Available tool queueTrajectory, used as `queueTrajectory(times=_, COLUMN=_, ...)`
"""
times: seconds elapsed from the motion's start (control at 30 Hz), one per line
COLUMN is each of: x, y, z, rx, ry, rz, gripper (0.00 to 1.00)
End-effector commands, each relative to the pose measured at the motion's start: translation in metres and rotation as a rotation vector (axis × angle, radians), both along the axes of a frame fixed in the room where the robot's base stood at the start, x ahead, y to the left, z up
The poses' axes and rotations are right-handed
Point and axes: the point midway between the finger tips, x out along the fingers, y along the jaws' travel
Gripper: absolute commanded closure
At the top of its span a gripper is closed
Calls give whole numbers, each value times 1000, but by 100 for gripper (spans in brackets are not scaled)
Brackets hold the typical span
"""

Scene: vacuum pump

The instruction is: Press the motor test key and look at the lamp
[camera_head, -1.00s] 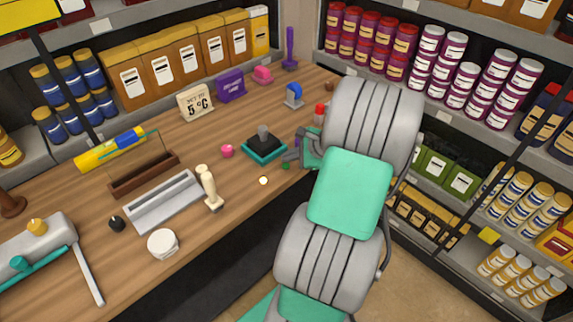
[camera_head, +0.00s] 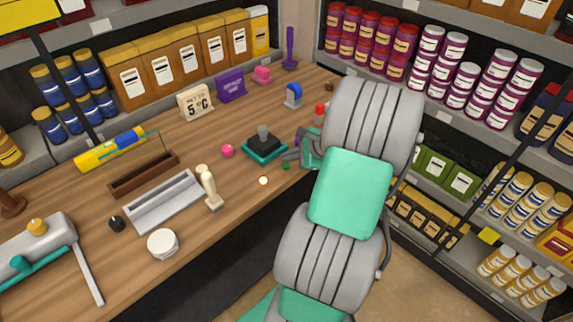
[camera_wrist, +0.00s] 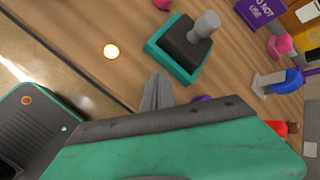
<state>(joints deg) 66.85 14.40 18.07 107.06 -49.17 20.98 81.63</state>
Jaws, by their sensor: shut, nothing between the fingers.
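My gripper (camera_head: 291,156) is shut and empty, low over the bench near its front edge; its fingertips also show in the wrist view (camera_wrist: 154,103). A small green button-like piece (camera_head: 285,166) lies just below the fingertips in the head view; it is not visible in the wrist view. I cannot tell whether it is the motor test key or whether I touch it.
A black and teal base with a grey knob (camera_head: 264,147) stands just left of my gripper. A pink knob (camera_head: 227,151), a cream lever (camera_head: 209,190) and a red-capped item (camera_head: 319,114) are nearby. Stocked shelves stand behind and at the right.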

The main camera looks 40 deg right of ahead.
Motion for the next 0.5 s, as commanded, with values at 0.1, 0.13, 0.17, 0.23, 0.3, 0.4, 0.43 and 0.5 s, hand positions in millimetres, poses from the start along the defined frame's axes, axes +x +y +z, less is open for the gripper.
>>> queueTrajectory(times=0.1, x=0, y=0, z=0, rx=0, ry=0, rz=0, gripper=100)
queueTrajectory(times=0.13, x=0, y=0, z=-1, rx=0, ry=0, rz=0, gripper=100)
queueTrajectory(times=0.17, x=0, y=0, z=-1, rx=0, ry=0, rz=0, gripper=100)
queueTrajectory(times=0.23, x=0, y=0, z=-3, rx=1, ry=1, rz=0, gripper=100)
queueTrajectory(times=0.3, x=0, y=0, z=-6, rx=0, ry=1, rz=1, gripper=100)
queueTrajectory(times=0.4, x=0, y=0, z=-8, rx=-1, ry=0, rz=1, gripper=100)
queueTrajectory(times=0.43, x=0, y=0, z=-8, rx=-1, ry=0, rz=1, gripper=100)
queueTrajectory(times=0.5, x=0, y=0, z=-8, rx=-1, ry=0, rz=1, gripper=100)
